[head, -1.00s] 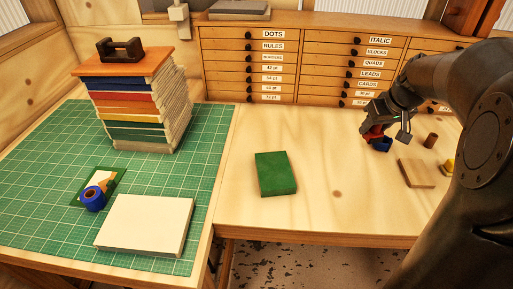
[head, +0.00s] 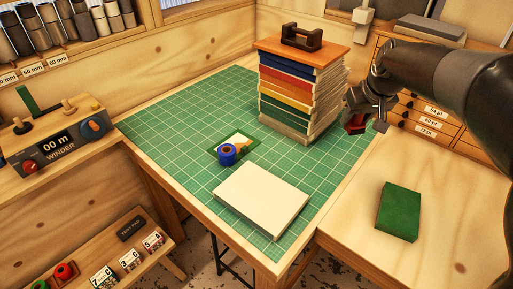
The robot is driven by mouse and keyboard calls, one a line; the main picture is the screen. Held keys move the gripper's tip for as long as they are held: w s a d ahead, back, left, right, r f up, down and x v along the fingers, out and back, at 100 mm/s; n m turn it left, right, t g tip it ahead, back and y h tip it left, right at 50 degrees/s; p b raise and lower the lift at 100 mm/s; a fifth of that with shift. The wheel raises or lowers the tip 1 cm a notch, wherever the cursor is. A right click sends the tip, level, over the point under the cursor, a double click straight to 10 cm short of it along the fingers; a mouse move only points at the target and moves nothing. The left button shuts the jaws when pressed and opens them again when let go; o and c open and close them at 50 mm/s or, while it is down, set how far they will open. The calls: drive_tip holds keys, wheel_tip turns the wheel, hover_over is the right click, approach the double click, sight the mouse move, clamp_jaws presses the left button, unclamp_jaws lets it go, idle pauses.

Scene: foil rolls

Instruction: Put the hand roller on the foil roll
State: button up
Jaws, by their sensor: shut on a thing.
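The foil roll (head: 227,153) appears to be the short blue roll with a brown core. It sits on a small green-edged card (head: 243,145) on the green cutting mat. My gripper (head: 357,121) is in the air just right of the book stack, above the bare tabletop. It is shut on a small dark red thing (head: 355,124), which I take to be the hand roller. The fingers hide most of it, so its full shape cannot be told.
A tall book stack (head: 297,95) with a dark weight (head: 302,37) on top stands beside my gripper. A white block (head: 261,198) lies in front of the foil roll. A green block (head: 398,212) lies on the right table. A winder (head: 62,150) stands at left.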

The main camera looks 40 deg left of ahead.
sight(226, 148)
drive_tip(key=s+a+n, duration=0.1)
drive_tip(key=s+a, duration=0.5)
drive_tip(key=a, duration=0.3)
drive_tip(key=s+a+r+n, duration=0.1)
drive_tip(key=s+a+n, duration=0.1)
drive_tip(key=s+a, duration=0.5)
drive_tip(key=shift+s+a+g+y, duration=0.15)
drive_tip(key=shift+a+g+y, duration=0.25)
drive_tip(key=shift+a, duration=0.8)
drive_tip(key=s+a+f, duration=0.2)
drive_tip(key=a, duration=0.1)
drive_tip(key=s+a+f, duration=0.2)
drive_tip(key=a, duration=0.1)
drive_tip(key=s+a+f, duration=0.2)
drive_tip(key=a, duration=0.2)
drive_tip(key=shift+f, duration=0.35)
drive_tip(key=shift+s+a+f, duration=0.2)
drive_tip(key=shift+a+f, duration=0.05)
drive_tip(key=shift+f, duration=1.9)
drive_tip(key=shift+f, duration=0.1)
drive_tip(key=o, duration=1.1)
drive_tip(key=shift+c, duration=0.2)
